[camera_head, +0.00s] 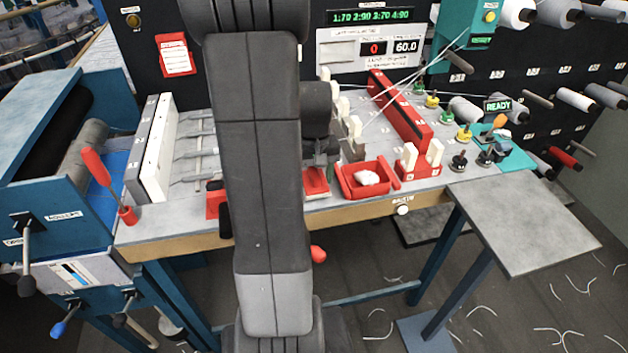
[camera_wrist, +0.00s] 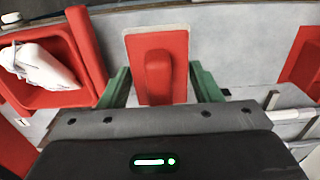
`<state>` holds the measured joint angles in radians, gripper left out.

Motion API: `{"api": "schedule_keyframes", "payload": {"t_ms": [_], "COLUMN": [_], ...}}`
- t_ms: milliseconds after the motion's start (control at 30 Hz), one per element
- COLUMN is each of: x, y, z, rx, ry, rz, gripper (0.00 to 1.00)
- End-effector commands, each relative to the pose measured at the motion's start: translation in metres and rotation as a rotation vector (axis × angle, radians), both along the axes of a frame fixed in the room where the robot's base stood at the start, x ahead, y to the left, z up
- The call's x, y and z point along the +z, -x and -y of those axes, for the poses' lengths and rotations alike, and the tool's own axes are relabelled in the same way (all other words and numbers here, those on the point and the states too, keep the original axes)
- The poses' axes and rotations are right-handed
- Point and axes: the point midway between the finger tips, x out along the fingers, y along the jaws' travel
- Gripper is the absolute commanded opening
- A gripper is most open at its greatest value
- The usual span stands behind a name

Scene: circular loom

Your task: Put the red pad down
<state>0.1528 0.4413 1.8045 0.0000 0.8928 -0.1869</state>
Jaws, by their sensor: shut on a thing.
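The red pad (camera_wrist: 180,45) has a raised red grip and a pale rim. In the wrist view it sits between the green fingers of my gripper (camera_wrist: 162,88), which is shut on it. In the head view the red pad (camera_head: 316,184) shows just right of my arm, low over the grey bench top (camera_head: 335,205), left of the red tray. My gripper (camera_head: 322,160) is mostly hidden there behind my arm. I cannot tell whether the pad's underside touches the bench.
A red tray (camera_head: 350,187) holding a white lump (camera_head: 367,178) stands close to the right; it also shows in the wrist view (camera_wrist: 88,92). Another red piece (camera_head: 214,200) lies left of my arm. A red holder (camera_head: 408,168) stands farther right. The bench's front edge is near.

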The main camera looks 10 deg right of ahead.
Motion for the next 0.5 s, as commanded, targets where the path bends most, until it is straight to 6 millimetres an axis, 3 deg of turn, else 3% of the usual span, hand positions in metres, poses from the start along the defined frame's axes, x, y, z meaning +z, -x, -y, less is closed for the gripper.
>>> {"api": "schedule_keyframes", "payload": {"t_ms": [133,500], "x": [-0.017,-0.022], "y": [0.0,0.0], "z": [0.0,0.0], "rx": [0.0,0.0], "ry": [0.0,0.0], "rz": [-0.002,0.0], "gripper": [0.39,0.39]}}
